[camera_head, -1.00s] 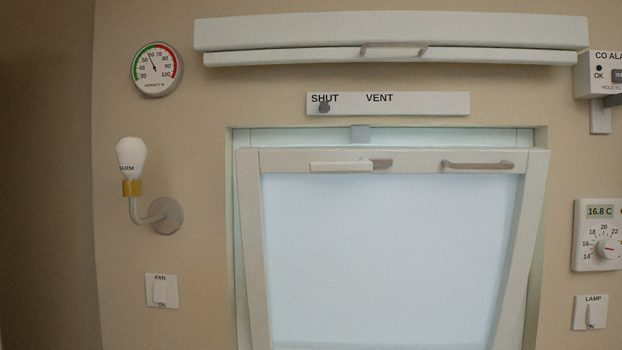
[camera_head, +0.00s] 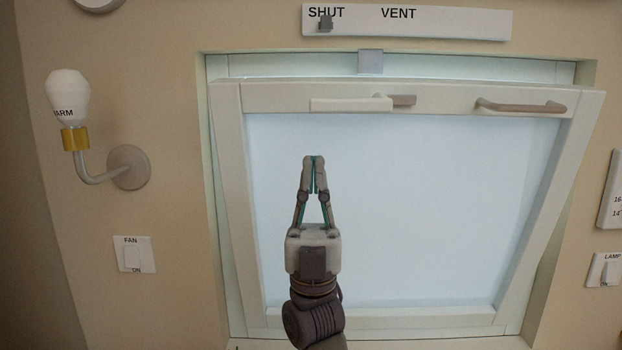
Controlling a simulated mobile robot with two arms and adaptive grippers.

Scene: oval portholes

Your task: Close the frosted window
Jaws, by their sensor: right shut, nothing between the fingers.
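The frosted window (camera_head: 400,200) is a pale pane in a white sash (camera_head: 226,150). Its top edge is tilted out from the frame (camera_head: 215,110), with a gap showing along the top. On the sash's top rail are a white lever handle (camera_head: 350,104), lying horizontal, and a grey-brown bar handle (camera_head: 520,106) at the right. My right gripper (camera_head: 313,160) is shut and empty, pointing up in front of the left part of the pane, below the lever handle. I cannot tell whether it touches the pane. My left gripper is out of view.
A strip marked SHUT and VENT (camera_head: 450,22) is above the window, its grey slider (camera_head: 325,23) under SHUT. A wall lamp (camera_head: 68,100) and FAN switch (camera_head: 134,254) are at left. A LAMP switch (camera_head: 606,270) and thermostat (camera_head: 612,190) are at right.

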